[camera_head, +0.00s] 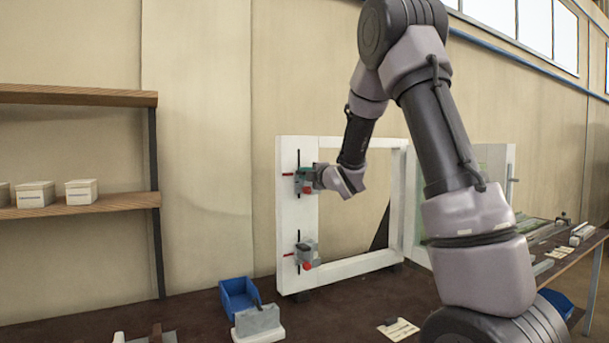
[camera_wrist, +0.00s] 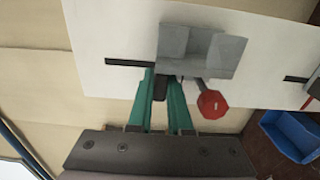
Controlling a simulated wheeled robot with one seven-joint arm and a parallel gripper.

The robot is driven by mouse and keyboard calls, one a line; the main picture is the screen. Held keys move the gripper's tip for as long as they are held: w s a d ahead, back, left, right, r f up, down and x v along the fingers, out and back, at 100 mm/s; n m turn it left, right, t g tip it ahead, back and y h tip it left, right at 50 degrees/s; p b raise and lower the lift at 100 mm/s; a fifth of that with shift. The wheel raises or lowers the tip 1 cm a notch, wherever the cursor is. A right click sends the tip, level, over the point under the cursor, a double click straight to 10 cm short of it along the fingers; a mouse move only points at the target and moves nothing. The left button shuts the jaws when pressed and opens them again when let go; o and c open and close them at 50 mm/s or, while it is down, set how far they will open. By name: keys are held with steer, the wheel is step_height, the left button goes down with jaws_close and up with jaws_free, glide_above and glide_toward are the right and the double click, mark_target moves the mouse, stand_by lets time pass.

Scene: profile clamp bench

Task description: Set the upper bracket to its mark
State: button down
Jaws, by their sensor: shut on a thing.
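The upper bracket (camera_head: 302,182) sits on the left upright of the white frame (camera_head: 287,215), over a vertical black slot. In the wrist view it is a grey angled piece (camera_wrist: 200,50) with a red knob (camera_wrist: 211,104) beside my fingers. My gripper (camera_head: 309,175) reaches it from the right; its green fingers (camera_wrist: 162,95) are shut on the bracket, around a dark part of it. A short red mark (camera_head: 287,174) shows left of the slot, about level with the bracket's upper part. The exact offset is too small to tell, and the fingers hide part of the bracket.
The lower bracket (camera_head: 307,252) with its own red knob sits below on the same upright. A blue bin (camera_head: 237,297) and a grey block on a white base (camera_head: 258,323) stand on the bench in front. A clear panel (camera_head: 494,165) stands right of the frame.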

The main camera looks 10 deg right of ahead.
steer(key=shift+r, duration=0.1)
step_height(320, 180, up, 2)
steer(key=shift+r, duration=0.25)
steer(key=c, duration=0.8)
jaws_free()
steer(key=shift+c, duration=0.2)
steer(key=v, duration=1.1)
steer(key=shift+w, duration=0.1)
